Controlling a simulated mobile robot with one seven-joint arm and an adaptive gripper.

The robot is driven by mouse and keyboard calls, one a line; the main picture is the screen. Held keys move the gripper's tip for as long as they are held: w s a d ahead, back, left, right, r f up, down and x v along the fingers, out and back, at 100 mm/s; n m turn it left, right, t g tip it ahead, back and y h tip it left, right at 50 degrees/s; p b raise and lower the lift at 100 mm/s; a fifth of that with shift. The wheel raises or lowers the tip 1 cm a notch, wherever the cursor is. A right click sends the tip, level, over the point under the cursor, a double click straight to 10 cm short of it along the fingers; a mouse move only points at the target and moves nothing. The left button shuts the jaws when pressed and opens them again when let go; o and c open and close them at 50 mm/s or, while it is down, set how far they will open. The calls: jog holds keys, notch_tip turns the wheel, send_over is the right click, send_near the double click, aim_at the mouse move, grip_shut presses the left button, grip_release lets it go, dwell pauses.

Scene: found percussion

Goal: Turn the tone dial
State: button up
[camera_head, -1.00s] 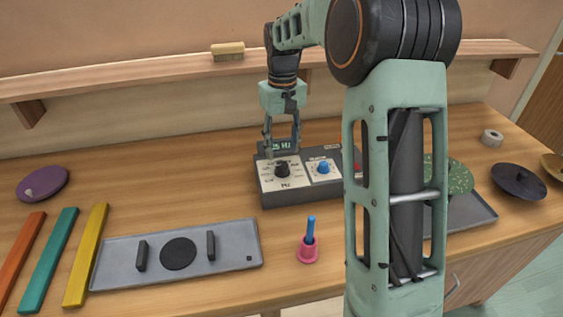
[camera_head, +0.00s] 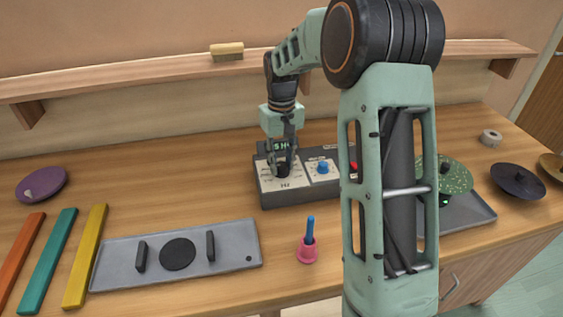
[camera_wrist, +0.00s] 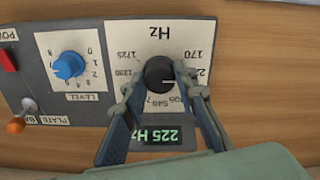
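The tone dial is a black round knob (camera_wrist: 159,73) on a white panel marked Hz. In the head view the dial (camera_head: 283,171) sits at the left of the grey control box (camera_head: 310,192). My gripper (camera_wrist: 159,79) is down at the dial, with one finger on each side of it. The fingers stand apart; firm contact with the knob is not clear. The display (camera_wrist: 167,136) reads 225 Hz in the wrist view.
A blue level knob (camera_wrist: 68,65) and a red power switch (camera_wrist: 8,61) are on the same box. A pink cup (camera_head: 307,250) with a blue stick stands in front. A grey tray (camera_head: 228,276) lies front left.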

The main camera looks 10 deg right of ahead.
aim_at(281, 165)
jog(key=shift+c, duration=1.4)
jog(key=shift+m, duration=2.8)
jog(key=o, duration=1.2)
jog(key=shift+c, duration=0.2)
notch_tip(281, 165, up, 12)
